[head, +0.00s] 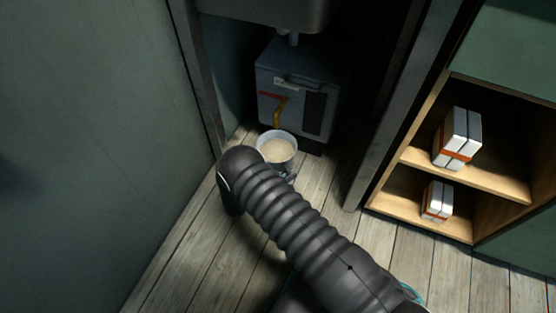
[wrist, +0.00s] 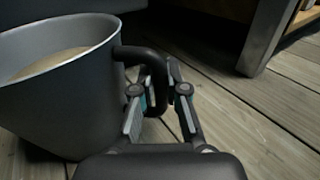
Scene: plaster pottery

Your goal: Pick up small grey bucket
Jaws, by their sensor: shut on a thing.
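The small grey bucket (head: 278,147) stands on the floor in front of a grey box unit under the sink in the head view. Pale material shows inside it. In the wrist view the bucket (wrist: 75,90) fills the left side, upright, with a dark curved handle (wrist: 150,65) on its right. My gripper (wrist: 158,108) is shut on this handle, with one finger on each side of it. In the head view my arm covers part of the floor, and the gripper is mostly hidden near the bucket's lower right.
The grey box unit (head: 295,92) stands right behind the bucket. A green wall panel (head: 90,120) is on the left. A wooden shelf (head: 470,175) with white and orange boxes (head: 457,138) is on the right. Bare plank floor (head: 185,250) lies in front.

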